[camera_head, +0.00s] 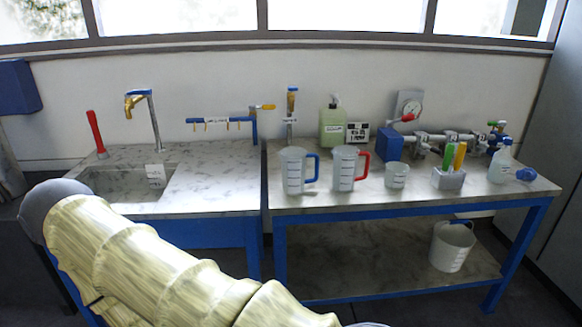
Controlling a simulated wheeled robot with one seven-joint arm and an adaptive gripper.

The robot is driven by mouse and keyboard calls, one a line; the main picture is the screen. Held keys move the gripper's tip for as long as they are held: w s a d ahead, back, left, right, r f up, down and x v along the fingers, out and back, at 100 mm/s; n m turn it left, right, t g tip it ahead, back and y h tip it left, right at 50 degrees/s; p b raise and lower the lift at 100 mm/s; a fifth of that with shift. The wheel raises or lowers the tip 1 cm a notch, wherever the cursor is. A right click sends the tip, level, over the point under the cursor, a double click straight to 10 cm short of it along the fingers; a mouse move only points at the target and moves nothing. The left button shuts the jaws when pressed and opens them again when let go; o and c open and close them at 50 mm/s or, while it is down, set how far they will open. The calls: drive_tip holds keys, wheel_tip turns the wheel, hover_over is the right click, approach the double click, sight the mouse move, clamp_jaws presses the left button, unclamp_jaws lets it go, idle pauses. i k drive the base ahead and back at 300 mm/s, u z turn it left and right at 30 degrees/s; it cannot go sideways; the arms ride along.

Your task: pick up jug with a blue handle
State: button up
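The jug with a blue handle (294,172) is a clear, marked measuring jug standing upright near the front left of the right-hand table (400,198). Its blue handle (314,166) points right. A similar jug with a red handle (343,168) stands close to its right. My arm crosses the lower left of the view, in front of the sink counter. My gripper is outside the view. The blue-handled jug looks unobstructed from this side.
A small clear beaker (396,176), a holder (448,179) with green and orange-handled tools, and a wash bottle (500,166) stand further right. A green pump bottle (332,126) and valve piping are behind. A white bucket (452,247) is on the lower shelf. A sink (120,183) is left.

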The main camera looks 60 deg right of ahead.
sight(293, 159)
drive_tip(key=z, duration=0.65)
drive_tip(key=i, duration=0.8)
drive_tip(key=z, duration=0.85)
